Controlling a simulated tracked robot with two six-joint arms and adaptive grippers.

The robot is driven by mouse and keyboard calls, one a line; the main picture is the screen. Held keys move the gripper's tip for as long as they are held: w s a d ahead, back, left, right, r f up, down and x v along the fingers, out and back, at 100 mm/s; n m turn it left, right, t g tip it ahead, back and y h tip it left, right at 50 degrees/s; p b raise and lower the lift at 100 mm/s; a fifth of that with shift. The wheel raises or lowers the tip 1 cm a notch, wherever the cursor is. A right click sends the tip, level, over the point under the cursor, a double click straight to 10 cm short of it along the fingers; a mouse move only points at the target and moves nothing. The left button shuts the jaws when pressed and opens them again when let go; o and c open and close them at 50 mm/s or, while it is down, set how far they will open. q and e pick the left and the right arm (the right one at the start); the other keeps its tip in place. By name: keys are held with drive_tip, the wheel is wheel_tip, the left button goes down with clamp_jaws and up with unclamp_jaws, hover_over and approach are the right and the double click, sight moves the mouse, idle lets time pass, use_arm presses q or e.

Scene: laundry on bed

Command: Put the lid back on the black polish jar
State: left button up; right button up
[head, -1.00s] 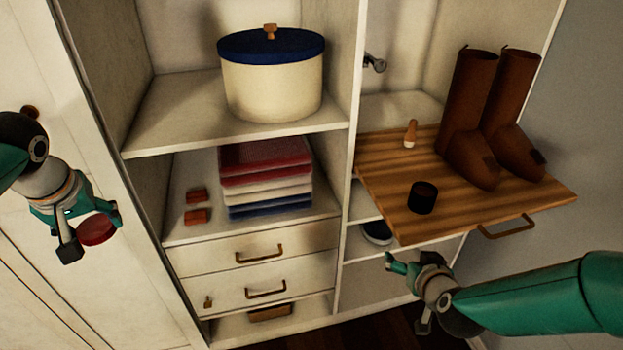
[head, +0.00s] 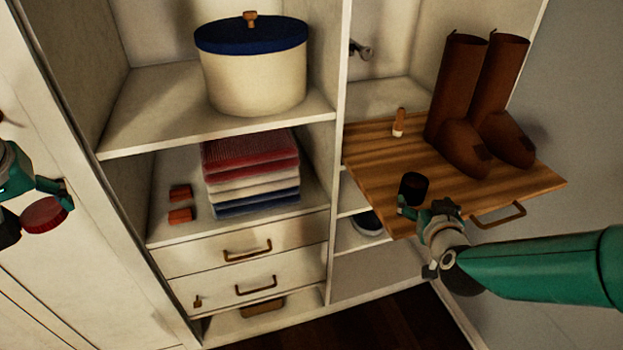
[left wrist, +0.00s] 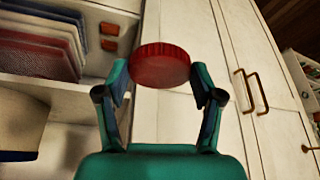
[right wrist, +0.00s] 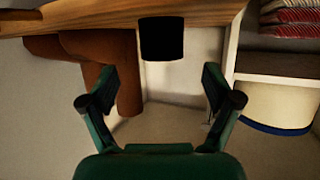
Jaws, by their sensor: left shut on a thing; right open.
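The black polish jar (head: 414,186) stands upright on the wooden board, near its front edge. No lid shows on it. A round red lid (head: 44,214) is at the far left, well away from the jar. My left gripper (left wrist: 162,76) is shut on the lid's edges, seen clearly in the left wrist view. My right gripper (head: 425,208) is open just in front of the jar. In the right wrist view the jar (right wrist: 162,40) lies beyond and between the open fingertips (right wrist: 161,84), apart from them.
The wooden board (head: 380,165) also bears brown boots (head: 465,145) and a small wooden-handled brush (head: 399,122). The closet's upright divider (head: 339,120) stands left of the board. Folded textiles (head: 250,170) and a lidded cream bin (head: 252,75) fill the left shelves.

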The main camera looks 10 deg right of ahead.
sight(418, 192)
use_arm(q)
drive_tip(key=shift+r, duration=0.3)
use_arm(e)
drive_tip(key=shift+x, duration=1.9)
use_arm(q)
drive_tip(key=shift+r, duration=0.1)
use_arm(e)
drive_tip(key=shift+w, duration=0.1)
use_arm(q)
drive_tip(key=shift+r+p, duration=0.2)
drive_tip(key=shift+p, duration=0.25)
use_arm(e)
drive_tip(key=shift+w+d+f, duration=0.1)
drive_tip(key=shift+w, duration=0.2)
use_arm(q)
drive_tip(key=shift+r+p, duration=0.6)
drive_tip(key=shift+p, duration=0.05)
use_arm(e)
drive_tip(key=x, duration=0.4)
drive_tip(key=shift+w+f, duration=0.15)
drive_tip(key=shift+f, duration=0.05)
